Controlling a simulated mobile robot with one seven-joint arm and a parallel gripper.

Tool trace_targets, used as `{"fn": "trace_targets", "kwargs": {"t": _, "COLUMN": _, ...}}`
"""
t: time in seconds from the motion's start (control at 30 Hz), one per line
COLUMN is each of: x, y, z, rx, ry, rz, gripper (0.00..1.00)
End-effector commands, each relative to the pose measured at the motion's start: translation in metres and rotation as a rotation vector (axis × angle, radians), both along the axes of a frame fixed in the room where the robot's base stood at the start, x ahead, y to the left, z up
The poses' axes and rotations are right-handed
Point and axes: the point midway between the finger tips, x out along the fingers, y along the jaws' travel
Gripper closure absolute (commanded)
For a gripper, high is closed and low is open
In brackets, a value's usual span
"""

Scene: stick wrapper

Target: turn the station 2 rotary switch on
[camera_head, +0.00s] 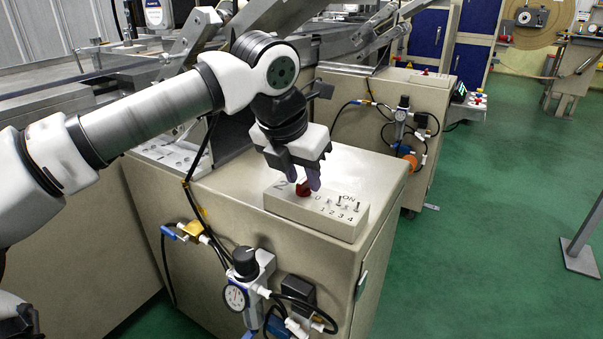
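The station 2 switch box (333,221) is a pale block on top of the near cabinet, marked "2", "0", "ON" and "1 2 3 4". Its red rotary switch (304,189) is near the left end of the box, with several small metal toggles to its right. My gripper (305,184) points down over the red switch, with its purple fingertips on either side of the switch. The fingers partly cover the switch, so I cannot tell whether they touch it or which way it is turned.
The near cabinet top (365,172) is bare around the box. A pressure regulator with a gauge (243,285) and hoses is on the cabinet's front. A second cabinet (425,95) stands behind. Machine bars rise behind my arm. Green floor (480,220) is open at right.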

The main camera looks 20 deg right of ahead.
Motion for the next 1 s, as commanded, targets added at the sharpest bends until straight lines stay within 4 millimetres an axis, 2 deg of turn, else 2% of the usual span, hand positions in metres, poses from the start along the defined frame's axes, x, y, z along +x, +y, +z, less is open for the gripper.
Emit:
{"fn": "trace_targets", "kwargs": {"t": 0.17, "x": -0.004, "y": 0.008, "z": 0.024, "rx": -0.002, "ry": -0.002, "rz": 0.004, "gripper": 0.67}}
{"fn": "trace_targets", "kwargs": {"t": 0.4, "x": -0.017, "y": 0.025, "z": 0.076, "rx": 0.0, "ry": -0.003, "rz": 0.003, "gripper": 0.67}}
{"fn": "trace_targets", "kwargs": {"t": 0.6, "x": -0.026, "y": 0.036, "z": 0.11, "rx": -0.001, "ry": -0.001, "rz": 0.002, "gripper": 0.67}}
{"fn": "trace_targets", "kwargs": {"t": 0.8, "x": -0.03, "y": 0.041, "z": 0.124, "rx": 0.0, "ry": 0.0, "rz": 0.001, "gripper": 0.67}}
{"fn": "trace_targets", "kwargs": {"t": 1.0, "x": -0.031, "y": 0.042, "z": 0.126, "rx": 0.001, "ry": -0.001, "rz": 0.0, "gripper": 0.67}}
